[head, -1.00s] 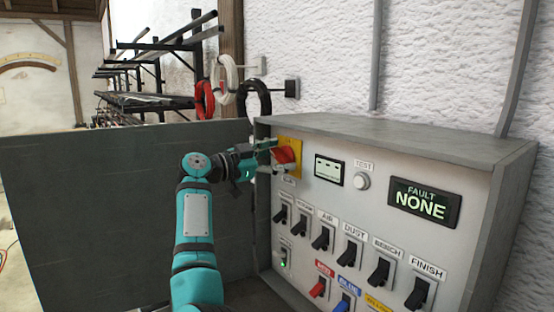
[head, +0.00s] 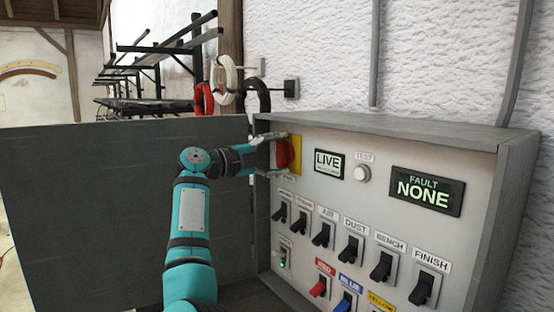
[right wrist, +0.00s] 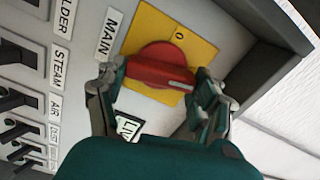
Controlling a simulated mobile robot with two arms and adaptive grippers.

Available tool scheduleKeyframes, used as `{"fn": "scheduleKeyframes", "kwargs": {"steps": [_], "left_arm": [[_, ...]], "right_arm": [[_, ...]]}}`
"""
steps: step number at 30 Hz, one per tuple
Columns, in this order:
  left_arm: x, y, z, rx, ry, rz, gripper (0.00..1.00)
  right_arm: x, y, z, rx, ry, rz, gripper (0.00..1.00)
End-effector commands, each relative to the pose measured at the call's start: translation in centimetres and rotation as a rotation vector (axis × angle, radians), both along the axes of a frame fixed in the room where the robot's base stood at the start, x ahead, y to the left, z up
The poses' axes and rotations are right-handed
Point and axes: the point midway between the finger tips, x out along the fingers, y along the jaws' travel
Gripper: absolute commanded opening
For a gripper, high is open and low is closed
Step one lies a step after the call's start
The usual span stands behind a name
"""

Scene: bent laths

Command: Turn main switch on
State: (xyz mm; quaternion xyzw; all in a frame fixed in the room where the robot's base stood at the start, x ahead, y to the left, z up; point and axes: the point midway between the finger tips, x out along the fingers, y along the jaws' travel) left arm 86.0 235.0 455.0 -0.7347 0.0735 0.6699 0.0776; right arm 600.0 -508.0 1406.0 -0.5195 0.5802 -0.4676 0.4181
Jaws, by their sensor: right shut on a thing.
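The main switch is a red rotary knob (head: 283,154) on a yellow plate (head: 296,152) at the upper left of the grey panel. My right gripper (head: 273,155) is shut on the knob from the left. In the right wrist view the knob (right wrist: 158,62) sits between the two fingers of the gripper (right wrist: 158,82), under a "0" mark and beside the MAIN label (right wrist: 110,33). The small display (head: 328,163) right of the knob reads LIVE. My left gripper is not in view.
Rows of black toggle switches (head: 352,245) fill the panel below, with red, blue and yellow ones at the bottom. A round TEST button (head: 362,173) and a FAULT NONE display (head: 426,190) are to the right. The open cabinet door (head: 130,220) stands at left.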

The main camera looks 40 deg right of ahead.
Motion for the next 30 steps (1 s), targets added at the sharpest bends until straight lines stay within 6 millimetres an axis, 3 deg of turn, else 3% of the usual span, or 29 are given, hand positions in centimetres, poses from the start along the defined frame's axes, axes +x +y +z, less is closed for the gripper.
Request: {"fn": "scheduleKeyframes", "kwargs": {"steps": [12,29,30], "left_arm": [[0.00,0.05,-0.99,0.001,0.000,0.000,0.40],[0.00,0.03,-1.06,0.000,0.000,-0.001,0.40],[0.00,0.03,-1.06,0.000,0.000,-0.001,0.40]], "right_arm": [[0.01,-0.03,-0.21,-0.021,-0.199,0.001,0.36],[-0.02,-0.04,-0.16,-0.024,-0.233,0.000,0.36],[-0.02,-0.04,-0.16,-0.024,-0.233,0.000,0.70]]}}
